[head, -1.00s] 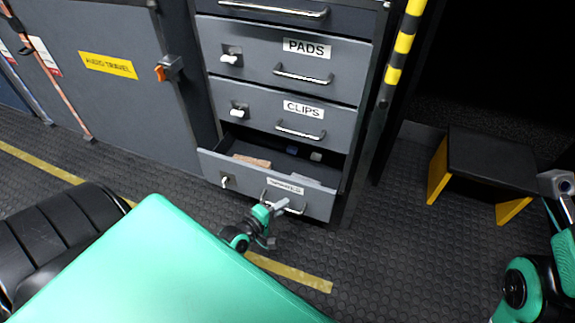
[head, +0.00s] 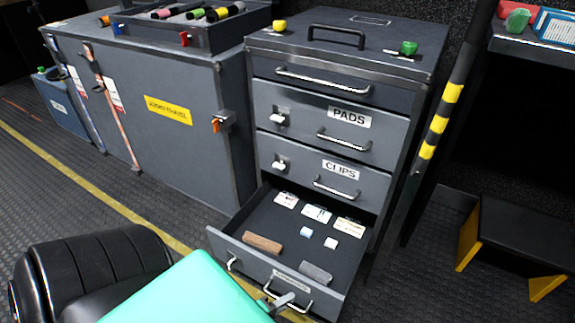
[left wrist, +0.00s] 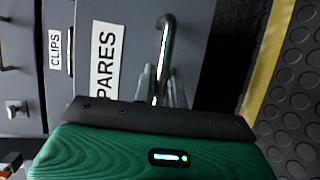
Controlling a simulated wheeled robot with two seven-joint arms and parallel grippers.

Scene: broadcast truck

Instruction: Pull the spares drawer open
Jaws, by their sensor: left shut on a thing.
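The spares drawer (head: 290,225) is the lowest in the grey cabinet and stands well open in the head view, its inside showing. Its metal bar handle (left wrist: 165,45) runs beside the SPARES label (left wrist: 105,60) in the left wrist view. My left gripper (head: 284,302) is shut on this handle at the drawer front, its fingers (left wrist: 162,88) on either side of the bar. My right gripper is in neither view now.
The drawer holds a brown block (head: 262,243), a grey block (head: 315,272), small pale pieces and several cards. The PADS (head: 300,125) and CLIPS (head: 310,172) drawers above are shut. A black step stool (head: 525,235) stands right, a black seat (head: 95,265) left.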

